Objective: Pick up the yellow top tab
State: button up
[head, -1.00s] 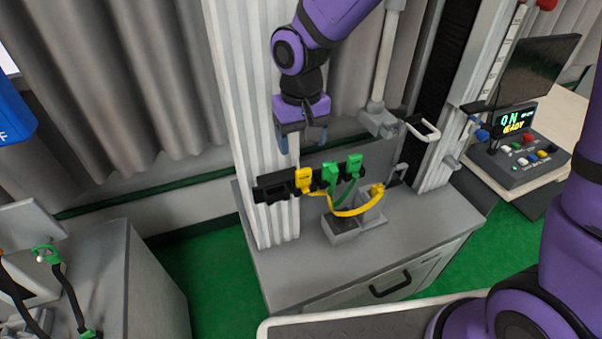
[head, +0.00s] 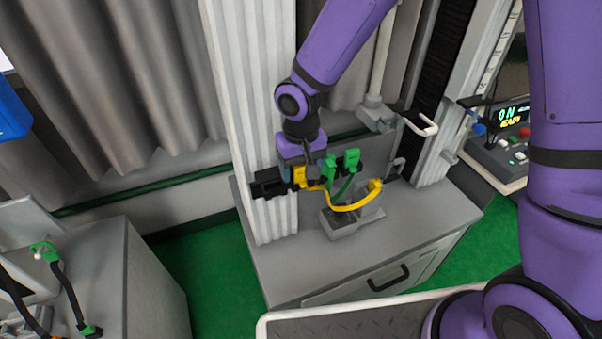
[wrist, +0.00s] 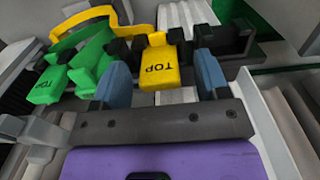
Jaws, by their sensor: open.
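The yellow top tab (wrist: 160,70) is a flat yellow block marked TOP, seated in a black holder. In the head view the yellow tab (head: 299,175) is partly hidden by my gripper (head: 300,165). In the wrist view my gripper (wrist: 160,80) is open, with one blue fingertip on each side of the tab. A gap shows between the tab and each finger. A yellow strap (head: 352,208) curves from the tab to the right.
Two green tabs (head: 351,160) stand close to the right of the yellow one; one shows TOP in the wrist view (wrist: 47,85). A grey block (head: 340,228) lies under the strap on the grey cabinet (head: 270,265). A white fluted column (head: 262,120) stands at left.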

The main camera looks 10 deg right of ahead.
jog(key=c, duration=1)
jog(key=shift+r, duration=0.1)
